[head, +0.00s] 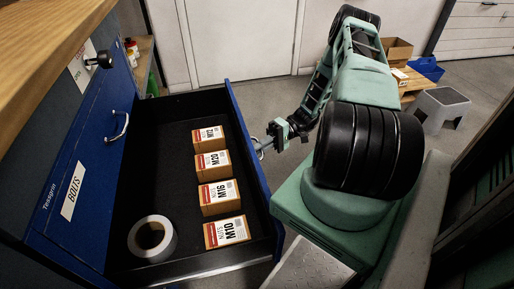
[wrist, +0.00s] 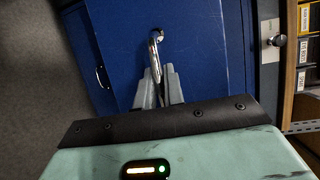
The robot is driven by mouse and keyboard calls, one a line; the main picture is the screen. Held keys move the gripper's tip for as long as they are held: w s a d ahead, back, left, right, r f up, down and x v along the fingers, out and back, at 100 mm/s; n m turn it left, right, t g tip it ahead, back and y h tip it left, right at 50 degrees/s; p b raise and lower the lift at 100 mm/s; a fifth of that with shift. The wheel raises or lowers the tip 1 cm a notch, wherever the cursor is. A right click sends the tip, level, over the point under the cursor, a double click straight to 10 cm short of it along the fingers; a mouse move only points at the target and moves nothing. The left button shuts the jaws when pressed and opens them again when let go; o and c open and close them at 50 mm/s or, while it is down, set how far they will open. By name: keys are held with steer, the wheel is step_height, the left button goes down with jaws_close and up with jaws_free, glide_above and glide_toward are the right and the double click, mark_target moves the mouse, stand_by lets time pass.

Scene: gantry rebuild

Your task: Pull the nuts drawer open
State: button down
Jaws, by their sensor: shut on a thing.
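The nuts drawer (head: 233,108) is blue with a dark inside and stands pulled out from the cabinet in the head view. Several nut boxes lie in it, among them M10 (head: 227,232), M16 (head: 219,196) and M20 (head: 212,164). My gripper (head: 265,147) is at the outer face of the drawer front, largely hidden by the drawer edge and my arm. In the wrist view my gripper (wrist: 159,84) is shut on the metal drawer handle (wrist: 155,48) on the blue drawer front (wrist: 205,60).
A roll of white tape (head: 137,237) lies in the drawer. A shut drawer labelled BOLTS (head: 73,190) with its own handle (head: 119,127) is on the cabinet. A grey step stool (head: 440,103) and a blue bin (head: 427,69) stand at the right. Floor between is clear.

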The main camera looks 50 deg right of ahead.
steer(key=c, duration=1.5)
jaws_free()
steer(key=v, duration=1.7)
steer(key=shift+d+r, duration=0.1)
steer(key=shift+d, duration=0.1)
